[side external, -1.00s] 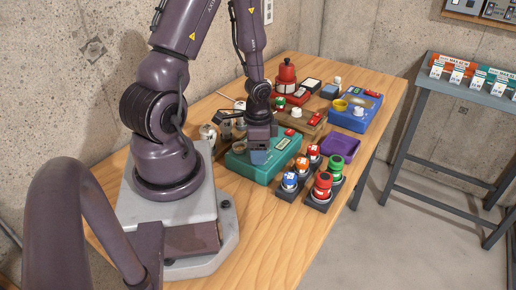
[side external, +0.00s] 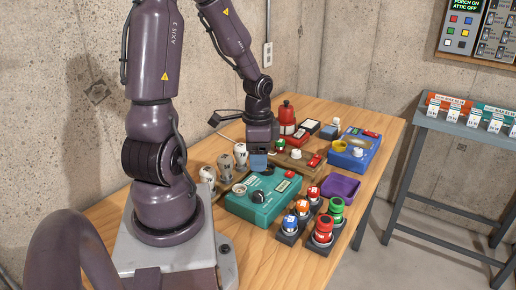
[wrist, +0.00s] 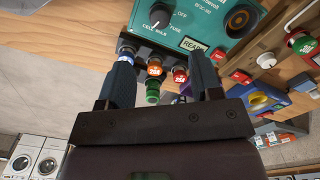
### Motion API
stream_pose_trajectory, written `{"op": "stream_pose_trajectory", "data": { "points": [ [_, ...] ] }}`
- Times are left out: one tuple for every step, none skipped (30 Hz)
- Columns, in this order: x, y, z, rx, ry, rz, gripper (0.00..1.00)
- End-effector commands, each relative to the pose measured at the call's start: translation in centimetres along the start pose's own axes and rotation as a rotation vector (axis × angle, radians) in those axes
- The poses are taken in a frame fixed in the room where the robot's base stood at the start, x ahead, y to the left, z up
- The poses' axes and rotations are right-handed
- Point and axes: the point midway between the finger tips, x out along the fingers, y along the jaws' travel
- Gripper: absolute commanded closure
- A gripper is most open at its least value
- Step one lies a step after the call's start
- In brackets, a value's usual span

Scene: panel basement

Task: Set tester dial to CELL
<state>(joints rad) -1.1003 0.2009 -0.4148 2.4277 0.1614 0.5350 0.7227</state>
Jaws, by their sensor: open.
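The teal tester (side external: 285,207) lies on the wooden bench in front of my arm. Its black dial (side external: 258,196) is uncovered in the side view. In the wrist view the dial (wrist: 160,15) is at the top edge, with CELL, OFF and FUSE lettering around it. Its white pointer mark appears to slant down-left, towards the CELL lettering, but the exact setting is hard to tell. My gripper (side external: 259,162) is above and behind the tester, apart from it. In the wrist view my gripper (wrist: 161,75) has its fingers spread with nothing held between them.
Several coloured plug-like pieces (side external: 323,231) stand in dark holders right of the tester. Pale bulbs (side external: 224,163) stand at its left. A purple tray (side external: 341,187), a blue box (side external: 357,163) and a red bottle-shaped item (side external: 287,112) are farther back. Bare bench lies in front.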

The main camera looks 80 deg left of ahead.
Motion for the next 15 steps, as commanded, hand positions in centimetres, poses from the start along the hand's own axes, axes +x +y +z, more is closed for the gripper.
{"op": "stream_pose_trajectory", "data": {
  "points": [
    [-0.7, -0.1, 0.0, 0.0, 0.001, -0.005, 0.41],
    [-1.0, -0.1, 0.0, 0.0, 0.001, -0.005, 0.41],
    [-1.3, -0.1, 0.0, 0.0, 0.001, -0.003, 0.41],
    [-1.5, -0.1, 0.0, 0.001, 0.001, -0.003, 0.41],
    [-1.6, 0.0, 0.0, 0.001, 0.001, -0.003, 0.41],
    [-1.8, 0.0, 0.0, 0.001, 0.001, -0.001, 0.41],
    [-1.9, 0.0, 0.0, 0.001, 0.001, 0.0, 0.41],
    [-1.9, 0.0, 0.0, 0.001, 0.001, 0.001, 0.41],
    [-2.0, 0.0, 0.0, 0.002, 0.001, 0.001, 0.41],
    [-2.0, 0.0, 0.0, 0.002, 0.001, 0.001, 0.41],
    [-2.0, 0.0, 0.0, 0.002, 0.001, 0.002, 0.41],
    [-2.0, 0.0, 0.0, 0.002, 0.001, 0.002, 0.41],
    [-2.0, 0.0, 0.0, 0.002, 0.001, 0.002, 0.41],
    [-1.9, 0.0, 0.0, 0.002, 0.001, 0.001, 0.41],
    [-1.9, 0.0, 0.0, 0.001, 0.001, 0.001, 0.41]
  ]
}}
